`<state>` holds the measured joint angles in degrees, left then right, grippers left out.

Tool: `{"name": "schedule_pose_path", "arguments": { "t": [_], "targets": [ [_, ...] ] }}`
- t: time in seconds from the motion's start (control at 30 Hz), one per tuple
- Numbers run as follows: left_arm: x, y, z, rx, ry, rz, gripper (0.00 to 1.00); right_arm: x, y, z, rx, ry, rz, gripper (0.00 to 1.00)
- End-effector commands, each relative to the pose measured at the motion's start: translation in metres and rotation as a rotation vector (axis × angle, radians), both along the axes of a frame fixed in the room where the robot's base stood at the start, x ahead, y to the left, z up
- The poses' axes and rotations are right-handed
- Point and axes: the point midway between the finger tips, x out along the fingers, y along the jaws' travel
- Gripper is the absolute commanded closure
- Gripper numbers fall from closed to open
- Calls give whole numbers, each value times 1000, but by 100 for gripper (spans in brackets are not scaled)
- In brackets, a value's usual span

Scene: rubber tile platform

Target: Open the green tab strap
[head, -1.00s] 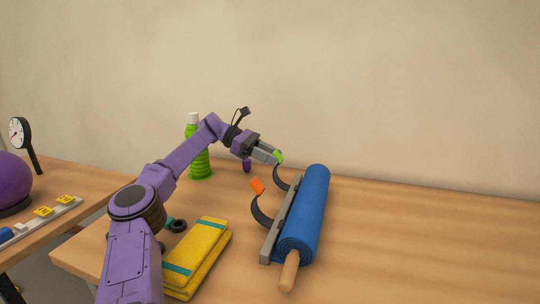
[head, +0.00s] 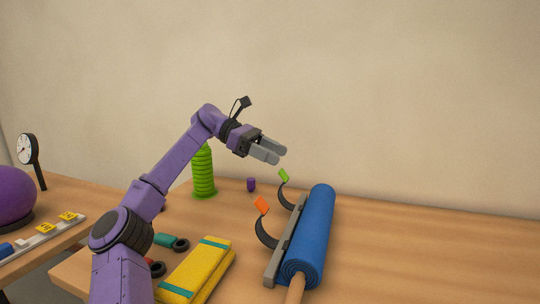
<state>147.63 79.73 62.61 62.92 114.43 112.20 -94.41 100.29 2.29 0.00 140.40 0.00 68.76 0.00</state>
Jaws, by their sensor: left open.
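The green tab (head: 283,175) tops a dark curved strap (head: 286,196) that stands out to the left of a grey bar (head: 285,242). The bar runs along a rolled blue mat (head: 313,235) on the table. A second dark strap with an orange tab (head: 262,205) curls out nearer to me, also standing away from the roll. My left gripper (head: 275,153) is open and empty, above and slightly left of the green tab, with a gap between them. My right gripper is out of view.
A folded yellow towel (head: 197,268) lies left of the roll. A wooden rod (head: 294,291) sticks out of the roll's near end. The table right of the roll is clear.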

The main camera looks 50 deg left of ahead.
Motion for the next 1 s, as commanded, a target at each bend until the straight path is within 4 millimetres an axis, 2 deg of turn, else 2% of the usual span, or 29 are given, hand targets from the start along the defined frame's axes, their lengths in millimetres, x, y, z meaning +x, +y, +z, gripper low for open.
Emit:
{"name": "schedule_pose_path", "arguments": {
  "t": [0.03, 0.2, 0.33, 1.0],
  "targets": [
    [-11, -10, 0, 1, -10, -2, 38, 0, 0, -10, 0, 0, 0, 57],
    [-36, -39, 18, 2, -5, -2, 38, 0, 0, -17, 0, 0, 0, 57],
    [-48, -51, 27, 1, -2, 0, 38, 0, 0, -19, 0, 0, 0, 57],
    [-52, -56, 31, 1, 1, 1, 38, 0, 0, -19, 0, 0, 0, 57]
  ]
}}
